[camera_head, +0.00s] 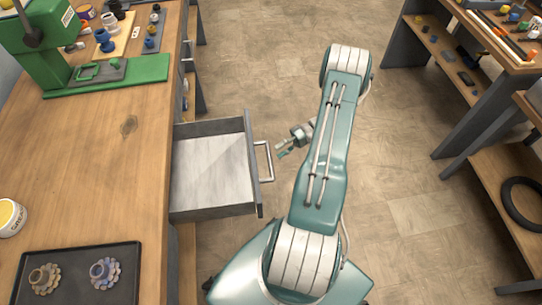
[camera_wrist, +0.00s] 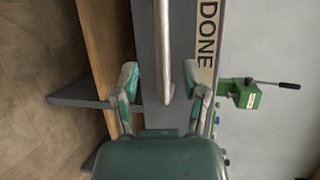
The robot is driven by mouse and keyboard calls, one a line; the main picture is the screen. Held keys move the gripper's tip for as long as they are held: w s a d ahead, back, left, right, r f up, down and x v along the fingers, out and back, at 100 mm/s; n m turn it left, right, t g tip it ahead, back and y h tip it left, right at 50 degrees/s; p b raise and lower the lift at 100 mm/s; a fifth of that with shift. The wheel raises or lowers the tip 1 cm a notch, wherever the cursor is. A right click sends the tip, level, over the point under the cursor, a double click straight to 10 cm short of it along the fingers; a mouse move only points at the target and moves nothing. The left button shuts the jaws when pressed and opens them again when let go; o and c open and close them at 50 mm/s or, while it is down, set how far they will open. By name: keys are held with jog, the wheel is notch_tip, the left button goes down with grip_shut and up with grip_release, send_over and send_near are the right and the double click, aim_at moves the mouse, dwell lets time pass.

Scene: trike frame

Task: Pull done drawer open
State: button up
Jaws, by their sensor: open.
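The grey drawer (camera_head: 212,180) stands pulled out from the left workbench in the head view, and its inside looks empty. Its metal handle (camera_head: 269,162) is on the front at the right. In the wrist view the drawer front (camera_wrist: 143,50) bears a DONE label (camera_wrist: 208,40), and the handle (camera_wrist: 162,45) runs down between my fingers. My gripper (camera_head: 287,148) is just right of the handle, apart from it in the head view. In the wrist view my gripper (camera_wrist: 164,90) has its fingers spread, one on each side of the handle's end.
The wooden workbench (camera_head: 120,150) holds a green press (camera_head: 110,75) and a dark tray (camera_head: 70,290) with gear-like parts. The press also shows in the wrist view (camera_wrist: 244,94). Shelves and a bench (camera_head: 490,60) stand at right. The floor (camera_head: 410,150) between is clear.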

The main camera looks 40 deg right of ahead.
jog(key=v, duration=0.7)
jog(key=shift+d, duration=0.1)
jog(key=w+a+r+n+g+h, duration=0.1)
jog(key=w+a+r+g+h, duration=0.25)
jog(key=a+r, duration=0.55)
jog(key=w+a+r+n+g+h, duration=0.15)
jog(key=w+a+r+h, duration=0.35)
jog(key=r, duration=0.8)
jog(key=s+a+r+t+h, duration=0.3)
jog(key=s+a+r, duration=0.3)
jog(key=a, duration=0.3)
jog(key=s+a+r+t+h, duration=0.4)
jog(key=s+a+r, duration=0.2)
jog(key=a, duration=0.3)
jog(key=shift+s+a+r+n, duration=0.25)
jog(key=shift+r+n, duration=0.05)
jog(key=shift+n, duration=0.15)
